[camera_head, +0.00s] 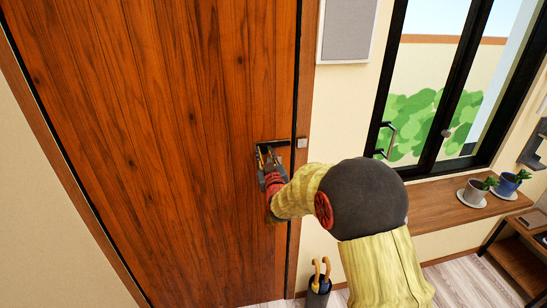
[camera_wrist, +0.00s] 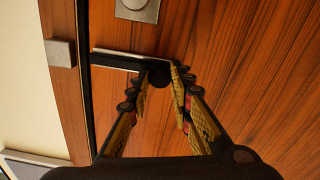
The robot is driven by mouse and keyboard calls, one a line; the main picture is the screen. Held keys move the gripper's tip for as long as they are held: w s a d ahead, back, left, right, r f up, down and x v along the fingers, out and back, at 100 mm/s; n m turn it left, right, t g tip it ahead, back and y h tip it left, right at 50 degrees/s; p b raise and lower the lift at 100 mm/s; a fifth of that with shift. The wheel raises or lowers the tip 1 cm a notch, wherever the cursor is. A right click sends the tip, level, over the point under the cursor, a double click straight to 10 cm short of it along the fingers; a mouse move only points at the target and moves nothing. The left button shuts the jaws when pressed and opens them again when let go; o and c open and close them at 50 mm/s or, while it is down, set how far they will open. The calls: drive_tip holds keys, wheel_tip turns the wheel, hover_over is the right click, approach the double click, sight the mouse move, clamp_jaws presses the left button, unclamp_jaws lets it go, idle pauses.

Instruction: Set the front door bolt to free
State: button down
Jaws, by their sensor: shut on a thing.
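The brown wooden front door (camera_head: 170,120) appears shut in its frame. The bolt (camera_head: 277,145) is a dark plate with a pale edge, near the door's right edge in the head view. In the wrist view the bolt (camera_wrist: 112,57) lies at upper left and has a round dark knob (camera_wrist: 160,77). My gripper (camera_head: 266,156) is at the bolt. In the wrist view my gripper (camera_wrist: 161,74) has its two fingertips closed around the knob. The fingers partly hide the bolt, and its exact position is hard to tell.
A small grey block (camera_head: 301,143) sits on the door frame beside the bolt. A round metal lock piece (camera_wrist: 138,8) is near the bolt. To the right are a black-framed window (camera_head: 440,90), a sill with potted plants (camera_head: 475,190) and, below, an umbrella stand (camera_head: 319,285).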

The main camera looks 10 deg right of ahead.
drive_tip(key=shift+a, duration=0.15)
drive_tip(key=c, duration=1.6)
unclamp_jaws()
drive_tip(key=shift+a, duration=0.1)
drive_tip(key=s, duration=1.2)
